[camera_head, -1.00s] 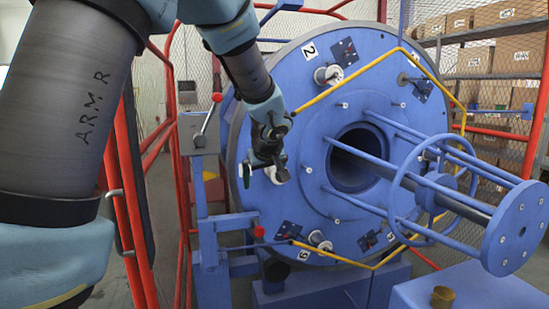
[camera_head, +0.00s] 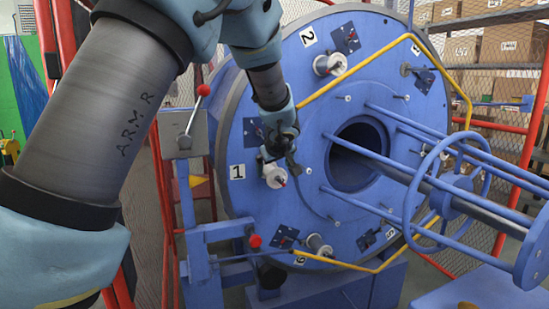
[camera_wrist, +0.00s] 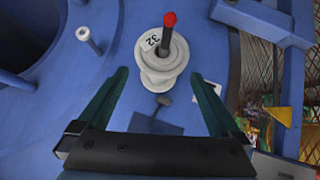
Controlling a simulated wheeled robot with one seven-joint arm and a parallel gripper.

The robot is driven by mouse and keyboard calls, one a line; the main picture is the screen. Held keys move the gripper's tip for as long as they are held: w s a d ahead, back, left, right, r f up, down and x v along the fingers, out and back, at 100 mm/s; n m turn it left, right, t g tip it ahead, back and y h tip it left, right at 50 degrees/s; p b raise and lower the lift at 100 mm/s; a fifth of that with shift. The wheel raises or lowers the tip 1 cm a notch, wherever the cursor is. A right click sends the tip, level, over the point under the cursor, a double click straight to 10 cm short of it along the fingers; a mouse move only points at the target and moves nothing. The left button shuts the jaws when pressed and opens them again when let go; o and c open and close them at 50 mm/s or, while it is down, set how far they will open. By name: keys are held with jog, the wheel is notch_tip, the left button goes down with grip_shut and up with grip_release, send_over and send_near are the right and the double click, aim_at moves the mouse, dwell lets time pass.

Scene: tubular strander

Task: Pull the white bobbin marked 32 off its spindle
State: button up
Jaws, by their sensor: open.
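The white bobbin marked 32 (camera_wrist: 160,72) sits on its spindle on the blue disc. A black rod with a red tip (camera_wrist: 169,20) stands out of its middle. In the head view the bobbin (camera_head: 271,172) is beside the plate marked 1, partly covered by my gripper. My gripper (camera_wrist: 160,76) is open, with a dark green finger towards each side of the bobbin. No grip on it shows. In the head view my gripper (camera_head: 277,153) is at the bobbin's upper side, and its fingertips are hard to make out.
Other bobbins sit around the blue disc (camera_head: 300,100), one near plate 2 (camera_head: 330,65) and one lower down (camera_head: 318,245). Yellow bars (camera_head: 365,70) cross the disc's front. A red-knobbed lever (camera_head: 203,90) stands at left. Blue rods (camera_head: 420,130) project at right.

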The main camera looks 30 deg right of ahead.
jog(key=p+x, duration=0.1)
jog(key=x, duration=0.4)
jog(key=shift+w+f, duration=0.25)
grip_shut()
dwell(1.2)
dwell(0.3)
